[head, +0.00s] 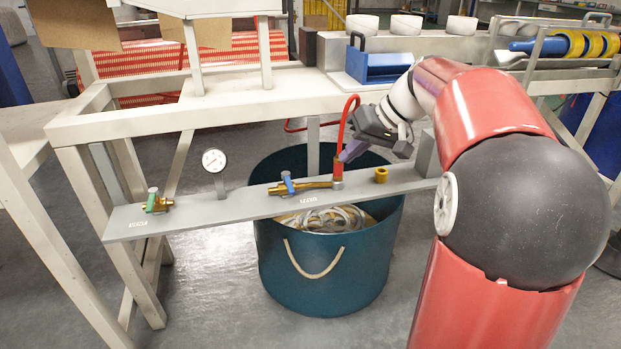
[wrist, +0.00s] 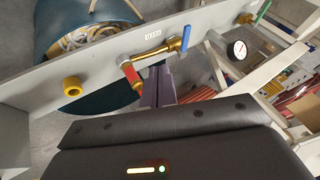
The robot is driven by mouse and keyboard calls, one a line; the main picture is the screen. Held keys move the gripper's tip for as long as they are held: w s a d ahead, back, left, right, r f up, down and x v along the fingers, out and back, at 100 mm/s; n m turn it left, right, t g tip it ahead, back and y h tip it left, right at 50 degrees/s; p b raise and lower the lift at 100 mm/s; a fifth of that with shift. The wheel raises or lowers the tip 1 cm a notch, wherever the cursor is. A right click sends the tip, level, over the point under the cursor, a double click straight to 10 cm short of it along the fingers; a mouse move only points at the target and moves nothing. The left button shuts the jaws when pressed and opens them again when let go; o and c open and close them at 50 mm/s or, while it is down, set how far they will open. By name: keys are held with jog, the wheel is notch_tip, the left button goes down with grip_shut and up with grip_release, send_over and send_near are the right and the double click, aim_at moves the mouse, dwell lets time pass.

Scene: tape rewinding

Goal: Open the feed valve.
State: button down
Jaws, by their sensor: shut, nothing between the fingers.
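A brass valve with a blue lever (head: 287,185) sits mid-shelf on a grey plate; the lever lies across its pipe. The blue lever also shows in the wrist view (wrist: 186,38). A second brass valve with a green lever (head: 152,202) is at the plate's left end, and in the wrist view (wrist: 263,10) at upper right. Both have small labels too small to read surely. A red hose fitting (head: 338,166) stands at the right end of the blue-lever pipe. My gripper (head: 346,156) is shut and empty, its purple fingers (wrist: 160,84) close beside that fitting; contact is unclear.
The grey plate (head: 235,205) spans the white frame. A dial gauge (head: 214,161) stands behind it, between the valves. A brass stub (head: 381,174) is at right. A teal bucket (head: 322,272) with coiled hose stands below. The red hose (head: 346,122) arches over the gripper area.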

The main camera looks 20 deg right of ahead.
aim_at(288, 183)
jog(key=b+x, duration=0.1)
jog(key=x, duration=0.9)
jog(key=shift+f, duration=0.15)
jog(key=a, duration=0.3)
jog(key=shift+a, duration=0.5)
jog(key=shift+b, duration=0.35)
